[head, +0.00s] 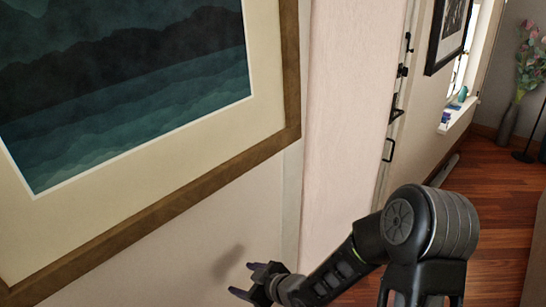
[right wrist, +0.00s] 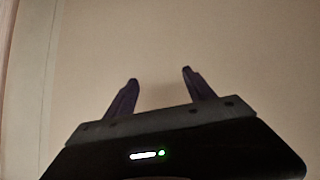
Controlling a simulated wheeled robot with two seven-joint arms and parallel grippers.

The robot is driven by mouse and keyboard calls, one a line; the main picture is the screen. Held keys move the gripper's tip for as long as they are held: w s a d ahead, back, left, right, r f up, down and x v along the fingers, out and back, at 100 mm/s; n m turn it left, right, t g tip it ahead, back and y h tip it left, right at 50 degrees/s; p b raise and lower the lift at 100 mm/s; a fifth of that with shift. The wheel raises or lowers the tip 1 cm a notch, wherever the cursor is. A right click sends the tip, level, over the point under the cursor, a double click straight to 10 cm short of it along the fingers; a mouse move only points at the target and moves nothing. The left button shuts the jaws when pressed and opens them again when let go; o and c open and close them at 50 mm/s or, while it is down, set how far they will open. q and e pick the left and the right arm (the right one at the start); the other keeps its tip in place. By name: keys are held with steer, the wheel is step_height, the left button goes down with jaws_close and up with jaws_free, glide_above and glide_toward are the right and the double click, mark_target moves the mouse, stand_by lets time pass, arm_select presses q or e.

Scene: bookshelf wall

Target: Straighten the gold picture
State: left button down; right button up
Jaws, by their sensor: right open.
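The gold picture (head: 291,68) hangs on the wall at the left of the head view, with a brown-gold wooden frame, a cream mat and a dark teal mountain print. Its top and left parts are cut off by the picture edge. Its lower edge slopes up to the right in this view. My right gripper (head: 243,280) is below the frame's lower right part, apart from it, close to the wall. In the right wrist view its two fingers (right wrist: 160,85) are spread with only bare wall between and beyond them. My left gripper is not in view.
A pale door (head: 350,110) with dark latches stands right of the picture. Further right are a black-framed picture (head: 449,32), a window sill (head: 457,115) with small items, and a vase of flowers (head: 511,120). The wood floor (head: 495,195) there is largely clear.

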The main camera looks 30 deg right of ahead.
steer(key=w+d+r+n+t, duration=0.1)
steer(key=d+r+n+t, duration=0.2)
steer(key=r, duration=0.6)
steer(key=w+d+r+n+t, duration=0.1)
steer(key=d+r+n, duration=0.2)
steer(key=d+r, duration=0.35)
steer(key=n+t+y, duration=0.2)
steer(key=n, duration=0.8)
glide_toward(267, 152)
steer(key=shift+a, duration=0.1)
steer(key=p+x, duration=0.1)
steer(key=x, duration=0.7)
steer(key=shift+c, duration=0.4)
jaws_close()
